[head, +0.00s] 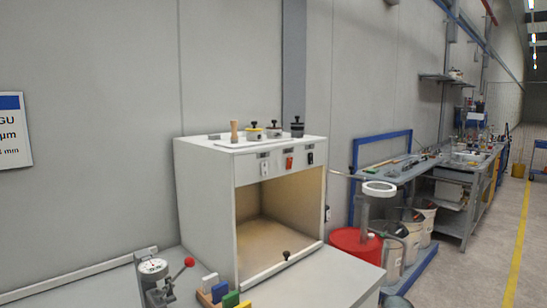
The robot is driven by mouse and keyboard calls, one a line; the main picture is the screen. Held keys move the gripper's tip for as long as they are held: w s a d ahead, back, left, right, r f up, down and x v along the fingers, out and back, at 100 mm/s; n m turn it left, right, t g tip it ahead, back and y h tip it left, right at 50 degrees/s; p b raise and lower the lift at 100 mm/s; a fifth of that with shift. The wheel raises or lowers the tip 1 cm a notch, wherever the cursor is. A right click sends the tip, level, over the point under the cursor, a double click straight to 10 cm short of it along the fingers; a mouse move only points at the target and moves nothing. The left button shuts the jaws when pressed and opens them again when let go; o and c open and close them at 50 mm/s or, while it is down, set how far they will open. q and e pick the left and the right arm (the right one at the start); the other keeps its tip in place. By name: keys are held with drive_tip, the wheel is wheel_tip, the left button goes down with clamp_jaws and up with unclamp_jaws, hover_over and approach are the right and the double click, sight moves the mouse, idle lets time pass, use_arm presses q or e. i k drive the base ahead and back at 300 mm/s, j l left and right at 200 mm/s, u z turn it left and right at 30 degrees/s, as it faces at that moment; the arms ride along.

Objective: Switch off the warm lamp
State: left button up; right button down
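A white box-shaped cabinet (207,215) stands on the grey table, its open front showing an inside (275,218) with a warm beige tint. No lamp body can be made out inside. On the panel above the opening are three small switches: a pale one (264,168) on the left, an orange-red one (289,162) in the middle and a black one (310,158) on the right. Which switch belongs to the warm lamp cannot be told, and their on or off positions are too small to read. Neither of my grippers is in view.
On the cabinet top are a wooden peg (234,131) and several dark-knobbed items. A dial gauge with a red-knobbed lever (154,268) and coloured blocks (230,298) stand at the front left. The table (325,280) is clear at right. A red drum (356,245) stands beyond.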

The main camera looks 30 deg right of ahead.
sight(289, 160)
drive_tip(key=i+l, duration=0.15)
drive_tip(key=l, duration=0.25)
drive_tip(key=i+l+u, duration=0.1)
drive_tip(key=l, duration=0.3)
drive_tip(key=i+l, duration=0.15)
drive_tip(key=l, duration=0.25)
drive_tip(key=i+l+u, duration=0.1)
drive_tip(key=l, duration=0.3)
